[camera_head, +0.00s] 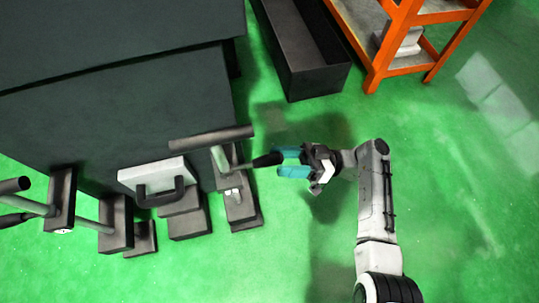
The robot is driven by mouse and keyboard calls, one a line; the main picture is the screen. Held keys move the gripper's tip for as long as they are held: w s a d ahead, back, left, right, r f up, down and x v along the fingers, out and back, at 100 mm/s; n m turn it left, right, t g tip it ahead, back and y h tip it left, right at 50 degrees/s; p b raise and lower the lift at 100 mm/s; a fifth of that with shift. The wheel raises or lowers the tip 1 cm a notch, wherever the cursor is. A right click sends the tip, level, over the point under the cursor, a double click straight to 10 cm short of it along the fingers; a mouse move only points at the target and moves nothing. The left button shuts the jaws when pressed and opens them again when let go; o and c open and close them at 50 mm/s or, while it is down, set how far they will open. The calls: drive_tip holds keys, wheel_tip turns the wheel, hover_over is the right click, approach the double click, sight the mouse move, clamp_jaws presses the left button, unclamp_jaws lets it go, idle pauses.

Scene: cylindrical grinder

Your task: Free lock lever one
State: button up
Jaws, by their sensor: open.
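A lock lever with a black grip (266,160) sticks out to the right from the dark clamp block (241,205) at the right front corner of the grinder. Another lever with a black grip (14,220) shows at the left edge. I cannot tell by any marking which one is lever one. My gripper (284,163) has teal fingers pointing left. It is open, with its fingertips at the right end of the near lever's grip, one above and one below it in the picture. Whether they touch the grip cannot be told.
The dark grinder body (130,110) fills the upper left. A grey bar (212,138) lies just above the lever. A white plate with a black handle (160,178) sits left. A black bin (318,82) and orange rack (385,70) stand behind. Green floor is clear at right.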

sight(253, 160)
drive_tip(key=shift+x, duration=2)
clamp_jaws()
